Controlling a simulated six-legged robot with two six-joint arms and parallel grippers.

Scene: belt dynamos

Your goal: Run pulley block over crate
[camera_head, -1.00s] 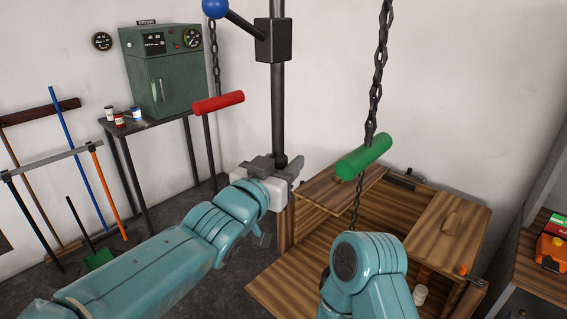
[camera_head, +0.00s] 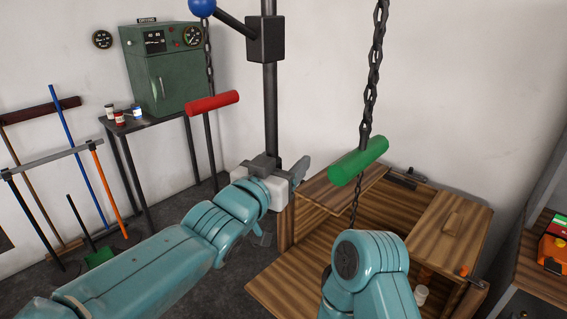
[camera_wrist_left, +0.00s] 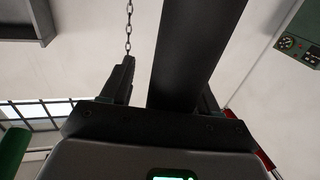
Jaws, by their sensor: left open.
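The pulley block itself is not visible in the head view. A dark pole (camera_head: 270,110) hangs from above, with a black box (camera_head: 266,39) and a blue-knobbed lever (camera_head: 232,22). Chains carry a red handle (camera_head: 212,103) and a green handle (camera_head: 357,160). The open wooden crate (camera_head: 450,225) stands at lower right, right of the pole. My left gripper (camera_head: 283,165) is open at the pole's lower end; in the left wrist view the pole (camera_wrist_left: 197,50) appears between its fingers (camera_wrist_left: 165,83). Contact cannot be told. My right gripper is out of view.
A green cabinet (camera_head: 165,75) and small jars stand on a dark table (camera_head: 160,124) at back left. A tool rack (camera_head: 55,160) is at far left. Shelving (camera_head: 540,280) with an orange item (camera_head: 553,250) is at right. My right arm hides part of the crate.

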